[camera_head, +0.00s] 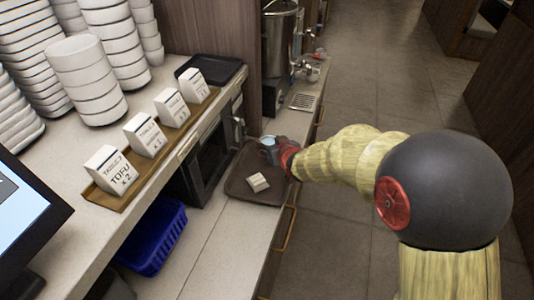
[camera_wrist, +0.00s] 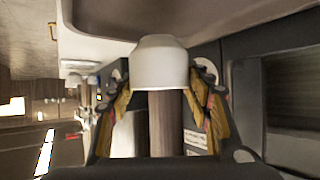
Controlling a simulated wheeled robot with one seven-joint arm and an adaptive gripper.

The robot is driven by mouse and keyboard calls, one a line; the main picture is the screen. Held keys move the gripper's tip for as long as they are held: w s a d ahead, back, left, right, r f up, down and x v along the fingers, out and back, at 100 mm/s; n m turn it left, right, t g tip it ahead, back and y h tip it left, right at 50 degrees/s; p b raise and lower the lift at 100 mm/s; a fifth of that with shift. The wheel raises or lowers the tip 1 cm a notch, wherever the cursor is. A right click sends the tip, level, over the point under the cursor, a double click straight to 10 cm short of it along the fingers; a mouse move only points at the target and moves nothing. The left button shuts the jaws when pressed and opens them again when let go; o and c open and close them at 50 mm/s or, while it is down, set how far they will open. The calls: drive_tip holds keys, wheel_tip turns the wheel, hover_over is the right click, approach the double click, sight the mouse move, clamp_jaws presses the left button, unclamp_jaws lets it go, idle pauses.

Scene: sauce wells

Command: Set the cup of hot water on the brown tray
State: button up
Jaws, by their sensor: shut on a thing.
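The brown tray (camera_head: 237,188) lies on the lower counter in the middle of the head view. A pale cup (camera_head: 268,144) is at its far right end, mostly in front of the dispenser side. My gripper (camera_head: 287,155) is shut on the cup from the right. In the wrist view the white cup (camera_wrist: 160,62) sits between the two fingers of my gripper (camera_wrist: 160,85), and a brown surface that looks like the tray (camera_wrist: 215,22) runs along the top. I cannot tell whether the cup touches the tray. The water inside is not clear.
A small cream block (camera_head: 258,182) lies on the tray. A metal dispenser (camera_head: 281,42) stands behind, with a drip grate (camera_head: 303,102) before it. A dark appliance (camera_head: 212,150) borders the tray's left. A blue basket (camera_head: 153,238) and stacked white bowls (camera_head: 86,80) are further left.

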drive_tip(key=shift+w+a+f, duration=0.15)
drive_tip(key=shift+f, duration=0.05)
drive_tip(key=shift+w+a+f+b, duration=0.1)
drive_tip(key=shift+f+b, duration=0.3)
drive_tip(key=shift+f, duration=0.5)
drive_tip(key=shift+w+a+f+b, duration=0.1)
drive_tip(key=shift+f+b, duration=0.25)
drive_tip(key=shift+f, duration=0.5)
drive_tip(key=shift+f, duration=0.2)
drive_tip(key=o, duration=1.3)
